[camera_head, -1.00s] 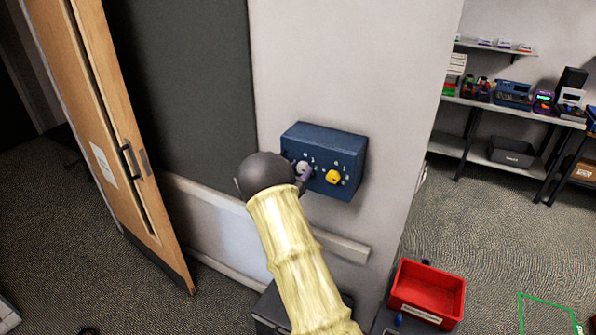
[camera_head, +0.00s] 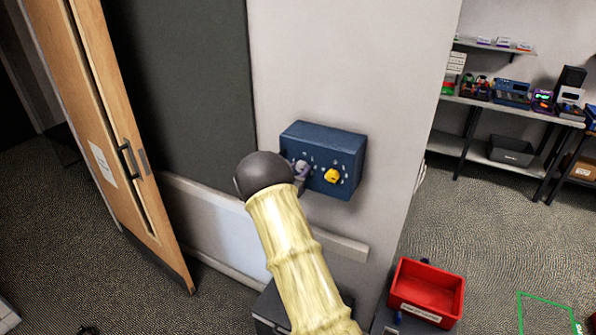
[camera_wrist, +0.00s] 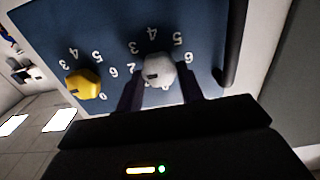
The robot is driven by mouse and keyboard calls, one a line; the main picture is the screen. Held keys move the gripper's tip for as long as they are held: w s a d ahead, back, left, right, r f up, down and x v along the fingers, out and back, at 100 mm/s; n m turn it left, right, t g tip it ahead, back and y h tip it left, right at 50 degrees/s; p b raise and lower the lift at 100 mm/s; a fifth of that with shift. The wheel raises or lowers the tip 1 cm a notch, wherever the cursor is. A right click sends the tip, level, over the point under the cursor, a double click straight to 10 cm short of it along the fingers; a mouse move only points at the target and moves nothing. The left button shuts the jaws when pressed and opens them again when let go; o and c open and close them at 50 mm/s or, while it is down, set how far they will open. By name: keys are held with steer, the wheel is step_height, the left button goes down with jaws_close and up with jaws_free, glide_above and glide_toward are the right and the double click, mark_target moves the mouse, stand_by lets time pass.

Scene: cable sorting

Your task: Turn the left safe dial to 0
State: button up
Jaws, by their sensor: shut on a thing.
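The blue safe box (camera_head: 335,137) is on the light wall and carries two dials. The left dial (camera_head: 303,166) is grey-white and partly hidden by my gripper in the head view. In the wrist view the grey dial (camera_wrist: 160,70) sits between the two dark fingers of my gripper (camera_wrist: 160,86), which is shut on it. White digits ring the dial; a dark mark shows on its lower-left side there. Fingers cover some digits, so I cannot tell its exact setting. The yellow right dial (camera_head: 332,175) is clear of my gripper; it also shows in the wrist view (camera_wrist: 86,83).
A wooden door (camera_head: 130,150) stands at the left beside a dark wall panel (camera_head: 185,85). A white rail (camera_head: 345,248) runs under the box. A red bin (camera_head: 428,288) is at lower right. Shelves with equipment (camera_head: 512,92) stand farther right, with open floor before them.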

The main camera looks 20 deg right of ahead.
steer(key=shift+w+r+n, duration=0.1)
steer(key=shift+n, duration=0.3)
steer(key=n, duration=0.2)
steer(key=shift+a+n, duration=0.1)
steer(key=shift+n, duration=0.3)
steer(key=n, duration=0.4)
steer(key=shift+w+n, duration=0.1)
steer(key=shift+n, duration=0.2)
steer(key=n+p, duration=0.1)
steer(key=n, duration=0.3)
steer(key=shift+a+n, duration=0.15)
steer(key=shift+n, duration=0.15)
steer(key=n+p, duration=0.1)
steer(key=n, duration=0.4)
steer(key=shift+f, duration=0.2)
steer(key=o, duration=1)
steer(key=shift+c, duration=0.2)
steer(key=shift+w+f, duration=0.1)
